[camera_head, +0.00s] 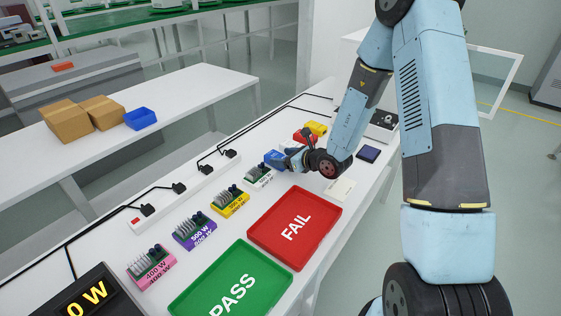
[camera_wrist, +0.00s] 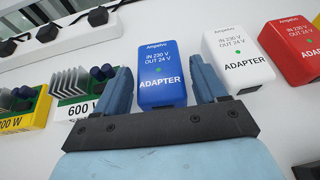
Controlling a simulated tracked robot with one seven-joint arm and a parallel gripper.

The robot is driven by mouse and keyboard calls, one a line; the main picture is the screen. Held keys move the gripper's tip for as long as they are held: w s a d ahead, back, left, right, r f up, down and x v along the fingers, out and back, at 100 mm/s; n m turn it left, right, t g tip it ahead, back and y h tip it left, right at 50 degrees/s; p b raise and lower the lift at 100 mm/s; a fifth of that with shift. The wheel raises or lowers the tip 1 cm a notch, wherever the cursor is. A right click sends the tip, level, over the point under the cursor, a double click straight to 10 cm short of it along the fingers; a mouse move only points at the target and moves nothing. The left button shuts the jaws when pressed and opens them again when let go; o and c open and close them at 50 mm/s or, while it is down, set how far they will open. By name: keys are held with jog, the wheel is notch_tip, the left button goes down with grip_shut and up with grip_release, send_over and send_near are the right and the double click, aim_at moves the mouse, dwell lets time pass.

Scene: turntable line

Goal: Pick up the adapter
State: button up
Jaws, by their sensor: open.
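In the head view the blue adapter (camera_head: 274,157) is partly hidden by my gripper (camera_head: 289,160), which is low over the white table. A white adapter (camera_wrist: 238,60) is just right of my right finger. A red adapter (camera_wrist: 293,48) is farther right.
The 600 W board (camera_wrist: 86,90) is close to my left finger. Several boards on coloured bases, such as the yellow one (camera_head: 230,203), line the table. A red FAIL tray (camera_head: 331,211) and green PASS tray (camera_head: 181,304) lie in front. A power strip (camera_head: 146,219) runs behind.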

aim_at(275, 155)
jog(key=x, duration=0.4)
jog(key=shift+a+f, duration=0.1)
jog(key=shift+f, duration=0.15)
jog(key=shift+c, duration=0.3)
jog(key=c, duration=0.8)
jog(key=shift+r, duration=0.1)
jog(key=shift+c, duration=0.2)
